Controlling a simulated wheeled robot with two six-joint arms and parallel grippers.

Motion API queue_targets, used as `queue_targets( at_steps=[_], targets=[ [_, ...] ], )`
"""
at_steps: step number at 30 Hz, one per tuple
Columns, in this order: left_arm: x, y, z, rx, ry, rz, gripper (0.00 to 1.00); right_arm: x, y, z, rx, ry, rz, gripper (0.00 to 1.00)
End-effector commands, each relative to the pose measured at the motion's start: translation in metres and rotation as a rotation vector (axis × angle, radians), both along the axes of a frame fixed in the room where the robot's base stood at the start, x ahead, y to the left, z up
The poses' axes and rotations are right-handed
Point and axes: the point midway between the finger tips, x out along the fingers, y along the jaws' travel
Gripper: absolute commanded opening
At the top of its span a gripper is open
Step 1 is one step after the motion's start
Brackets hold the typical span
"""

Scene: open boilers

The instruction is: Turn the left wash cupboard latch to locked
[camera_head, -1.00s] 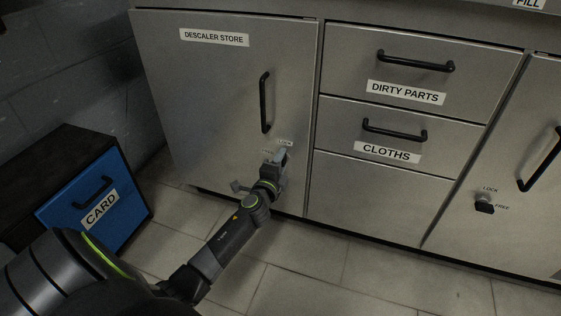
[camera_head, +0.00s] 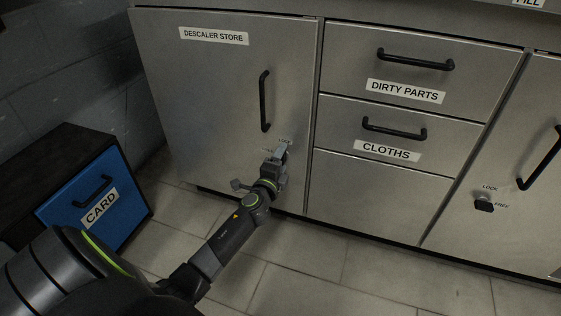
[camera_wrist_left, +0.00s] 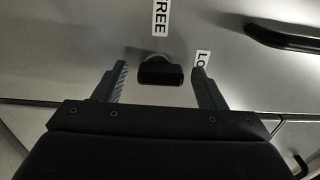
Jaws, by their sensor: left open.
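The left cupboard door (camera_head: 215,95), labelled DESCALER STORE, is shut. Its latch is mostly hidden behind my left gripper (camera_head: 279,152) in the head view, below the black door handle (camera_head: 265,102). In the left wrist view the latch (camera_wrist_left: 160,73) is a small black knob with its long side running left to right. A FREE label (camera_wrist_left: 161,17) is above it and a LOCK label, partly covered by a finger, is to its right. My left gripper (camera_wrist_left: 159,68) is open, with a finger on each side of the knob and visible gaps between. My right gripper is not in view.
Drawers labelled DIRTY PARTS (camera_head: 408,75) and CLOTHS (camera_head: 345,125) are to the right. A second black latch (camera_head: 484,206) is on the far right door. The tiled floor in front is clear.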

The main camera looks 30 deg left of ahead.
Motion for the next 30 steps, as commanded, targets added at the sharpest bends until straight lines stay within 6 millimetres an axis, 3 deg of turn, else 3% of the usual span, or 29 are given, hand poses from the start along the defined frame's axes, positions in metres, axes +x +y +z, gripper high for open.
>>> queue_targets(
  at_steps=[8, 24, 30],
  targets=[
    [-0.021, -0.005, 0.000, -0.003, 0.002, 0.000, 0.65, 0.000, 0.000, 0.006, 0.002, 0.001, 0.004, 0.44],
    [-0.133, -0.032, -0.001, -0.001, 0.002, 0.000, 0.65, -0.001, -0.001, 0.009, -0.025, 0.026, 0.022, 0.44],
    [-0.159, -0.038, -0.001, 0.000, 0.001, 0.000, 0.65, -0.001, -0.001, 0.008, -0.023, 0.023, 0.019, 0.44]
  ],
)
